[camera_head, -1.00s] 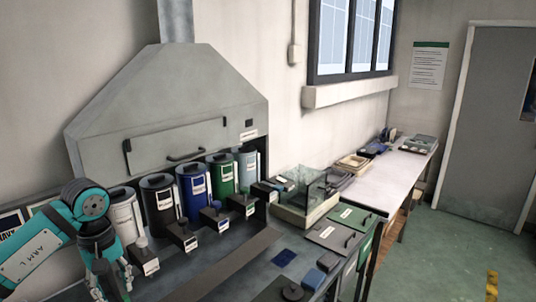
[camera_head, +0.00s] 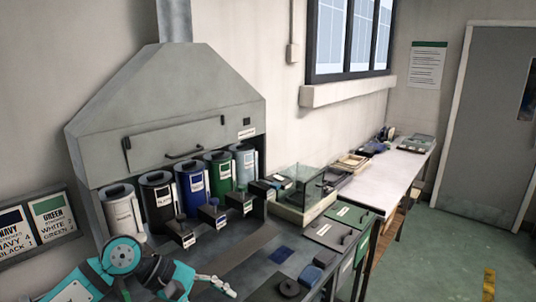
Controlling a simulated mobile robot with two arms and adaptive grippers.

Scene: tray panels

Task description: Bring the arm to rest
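My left arm (camera_head: 125,255) is teal and dark grey and comes in low from the left. It lies across the near edge of the grey bench. My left gripper (camera_head: 222,289) is at the bottom of the view, stretched toward the right. It is small and partly cut off by the frame, so I cannot tell whether its fingers are open or shut. I see nothing clearly held in it. My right gripper is not in view.
White, black (camera_head: 158,202), navy, green and pale canisters stand under the hood (camera_head: 175,100), with small labelled blocks before them. Signs (camera_head: 38,222) hang at left. A glass-sided box (camera_head: 303,195), grey panels (camera_head: 330,231) and a dark blue square (camera_head: 282,254) lie right.

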